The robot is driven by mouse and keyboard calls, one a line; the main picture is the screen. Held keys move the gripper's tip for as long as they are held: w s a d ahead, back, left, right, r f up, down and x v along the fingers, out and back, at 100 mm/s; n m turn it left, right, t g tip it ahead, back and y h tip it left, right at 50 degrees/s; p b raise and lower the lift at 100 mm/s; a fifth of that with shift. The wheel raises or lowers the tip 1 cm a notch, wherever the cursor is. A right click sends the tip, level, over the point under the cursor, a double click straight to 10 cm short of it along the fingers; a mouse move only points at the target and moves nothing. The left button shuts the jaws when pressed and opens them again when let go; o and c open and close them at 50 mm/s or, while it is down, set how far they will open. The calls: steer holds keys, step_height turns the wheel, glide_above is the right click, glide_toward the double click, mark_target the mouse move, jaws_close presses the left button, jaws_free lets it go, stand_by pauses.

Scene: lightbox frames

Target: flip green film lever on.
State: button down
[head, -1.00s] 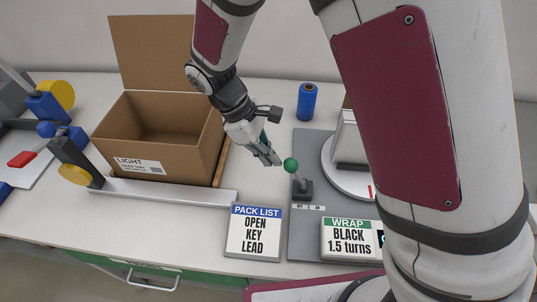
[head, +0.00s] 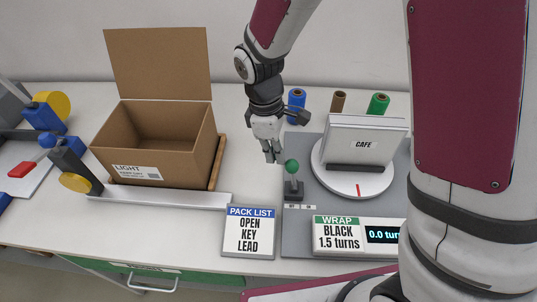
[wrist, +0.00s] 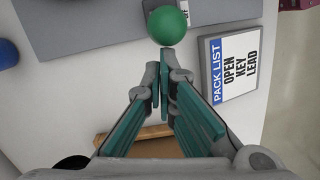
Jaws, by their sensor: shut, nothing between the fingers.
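The green-knobbed lever (head: 292,167) stands upright on a dark base at the left front of a grey panel (head: 297,226). Its round green knob (wrist: 168,26) also shows at the top of the wrist view, just ahead of my fingertips. My gripper (head: 274,156) is shut and empty, pointing down just left of and behind the knob. A narrow gap or light contact between fingertips and knob cannot be told apart.
A turntable (head: 324,183) with a white CAFE box (head: 362,145) sits right of the lever. Blue (head: 297,105), brown (head: 338,103) and green (head: 377,106) rolls stand behind. The PACK LIST sign (head: 248,253) and WRAP sign (head: 336,250) are in front. An open carton (head: 140,172) stands left.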

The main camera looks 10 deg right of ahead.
steer(key=shift+s+d+r+t+y+p, duration=0.1)
steer(key=shift+s+d+r+y+p, duration=0.1)
steer(key=shift+d+y+p, duration=0.4)
steer(key=shift+s+d+r+t+y+p, duration=0.15)
steer(key=shift+d+r+y+p, duration=0.15)
steer(key=shift+d+y, duration=0.4)
steer(key=shift+s+d+r+t+y+p, duration=0.1)
steer(key=shift+s+d+r+y+p, duration=0.05)
steer(key=shift+d+y+p, duration=0.5)
steer(key=d, duration=0.1)
steer(key=d+p, duration=0.1)
steer(key=d, duration=0.1)
steer(key=shift+s, duration=0.25)
steer(key=shift+f, duration=0.1)
steer(key=w+a+v, duration=0.1)
steer(key=a+v, duration=0.1)
steer(key=v, duration=0.9)
steer(key=shift+d+r+p, duration=0.3)
steer(key=shift+r+p, duration=0.1)
